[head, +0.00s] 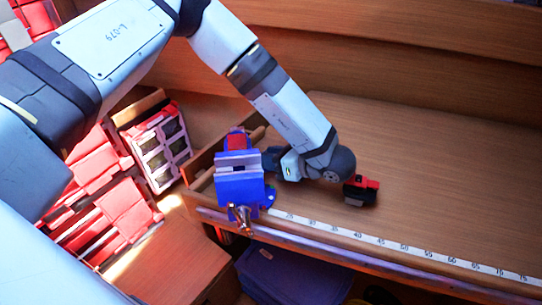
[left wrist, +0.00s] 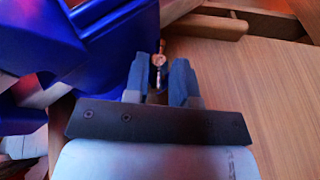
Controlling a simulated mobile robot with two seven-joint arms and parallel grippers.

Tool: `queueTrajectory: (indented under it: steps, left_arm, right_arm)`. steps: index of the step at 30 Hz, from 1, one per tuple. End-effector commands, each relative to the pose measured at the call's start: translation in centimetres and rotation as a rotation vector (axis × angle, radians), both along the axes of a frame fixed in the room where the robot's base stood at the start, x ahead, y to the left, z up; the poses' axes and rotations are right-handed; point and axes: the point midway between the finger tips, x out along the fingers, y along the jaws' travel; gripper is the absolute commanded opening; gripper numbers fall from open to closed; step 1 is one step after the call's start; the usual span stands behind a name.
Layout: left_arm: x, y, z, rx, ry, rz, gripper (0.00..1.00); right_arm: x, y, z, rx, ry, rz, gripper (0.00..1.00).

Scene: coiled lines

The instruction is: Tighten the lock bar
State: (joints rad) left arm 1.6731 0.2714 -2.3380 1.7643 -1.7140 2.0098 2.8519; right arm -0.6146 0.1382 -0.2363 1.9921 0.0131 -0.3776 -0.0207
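A blue bench vise (head: 239,180) with grey jaws is at the bench's front left corner; its blue body (left wrist: 95,45) fills the upper left of the left wrist view. My left gripper (head: 277,163) is low at the vise's right side. In the left wrist view a small copper-coloured bar with a rounded end (left wrist: 158,61), apparently the lock bar, shows between the two fingers of my left gripper (left wrist: 161,82). The fingers stand apart, with a narrow gap around the bar; contact is not clear. In the head view this bar is hidden. My right gripper is not in view.
A small black and red object (head: 361,190) lies on the wooden bench (head: 430,170), right of my left wrist. A white measuring strip (head: 400,247) runs along the front edge. Red bins (head: 100,210) stand at left. The bench's right side is clear.

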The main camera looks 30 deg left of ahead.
Motion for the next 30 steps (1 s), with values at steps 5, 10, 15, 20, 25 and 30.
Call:
queueTrajectory:
  steps: [5, 10, 15, 20, 25, 30]
  left_arm:
    - [-0.1, 0.0, -0.4, -0.001, 0.001, -0.075, 0.01]
    - [-0.3, 0.0, -0.3, -0.001, 0.001, -0.217, 0.01]
    - [-0.3, 0.0, 0.1, 0.0, 0.001, -0.252, 0.01]
    - [-0.3, 0.0, 0.1, 0.001, 0.001, -0.25, 0.01]
    - [-0.3, 0.0, 0.1, 0.0, 0.001, -0.249, 0.32]
    - [-0.4, -0.1, 0.1, 0.0, 0.001, -0.249, 0.32]
  right_arm:
    - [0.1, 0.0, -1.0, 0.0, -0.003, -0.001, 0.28]
    - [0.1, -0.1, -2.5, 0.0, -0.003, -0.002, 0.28]
    - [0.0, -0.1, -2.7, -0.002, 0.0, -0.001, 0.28]
    - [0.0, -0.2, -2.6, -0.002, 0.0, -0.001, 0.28]
    - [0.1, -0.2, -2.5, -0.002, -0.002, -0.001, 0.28]
    - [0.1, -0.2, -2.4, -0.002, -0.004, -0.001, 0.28]
